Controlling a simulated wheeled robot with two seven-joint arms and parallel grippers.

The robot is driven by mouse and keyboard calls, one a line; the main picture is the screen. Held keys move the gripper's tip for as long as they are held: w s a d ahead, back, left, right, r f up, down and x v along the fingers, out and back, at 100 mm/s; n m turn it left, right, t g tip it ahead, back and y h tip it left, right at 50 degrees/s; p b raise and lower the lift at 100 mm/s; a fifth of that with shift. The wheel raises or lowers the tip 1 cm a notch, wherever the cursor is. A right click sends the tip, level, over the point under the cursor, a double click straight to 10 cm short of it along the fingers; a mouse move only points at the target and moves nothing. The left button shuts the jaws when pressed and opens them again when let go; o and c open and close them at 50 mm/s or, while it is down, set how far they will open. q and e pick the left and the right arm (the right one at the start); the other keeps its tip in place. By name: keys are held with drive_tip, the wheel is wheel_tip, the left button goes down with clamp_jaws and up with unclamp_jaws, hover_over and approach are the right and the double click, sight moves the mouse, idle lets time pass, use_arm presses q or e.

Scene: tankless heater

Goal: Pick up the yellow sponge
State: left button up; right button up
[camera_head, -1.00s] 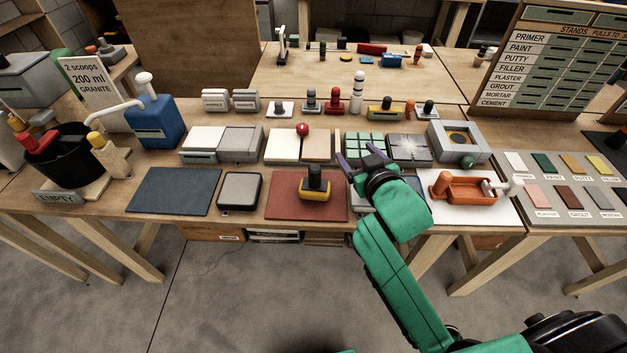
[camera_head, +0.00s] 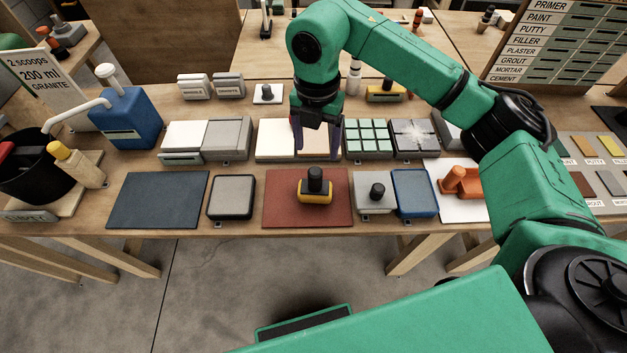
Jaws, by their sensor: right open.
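The yellow sponge (camera_head: 315,193), a yellow block with a black knob-like handle on top, sits on the red-brown mat (camera_head: 285,212) at the middle front of the table. My right gripper (camera_head: 317,150) points down, with its dark fingers spread and empty. In the picture it is just above and behind the sponge, in front of the white and tan panels; its exact height is hard to tell. It is not touching the sponge. My left gripper is not in view.
A grey pad (camera_head: 232,196) lies left of the mat. A light plate with a black knob (camera_head: 376,194) and a blue-rimmed pad (camera_head: 414,193) lie to its right. Green tiles (camera_head: 367,138) stand behind. A dark mat (camera_head: 158,200) at left is bare.

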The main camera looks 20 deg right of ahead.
sight(315, 180)
drive_tip(key=f+p, duration=0.1)
drive_tip(key=f, duration=0.2)
drive_tip(key=f+p, duration=0.2)
drive_tip(key=f, duration=0.2)
drive_tip(key=f+p, duration=0.1)
drive_tip(key=f, duration=0.3)
drive_tip(key=shift+s+a+f, duration=0.2)
drive_tip(key=shift+s, duration=0.05)
drive_tip(key=shift+f, duration=0.45)
clamp_jaws()
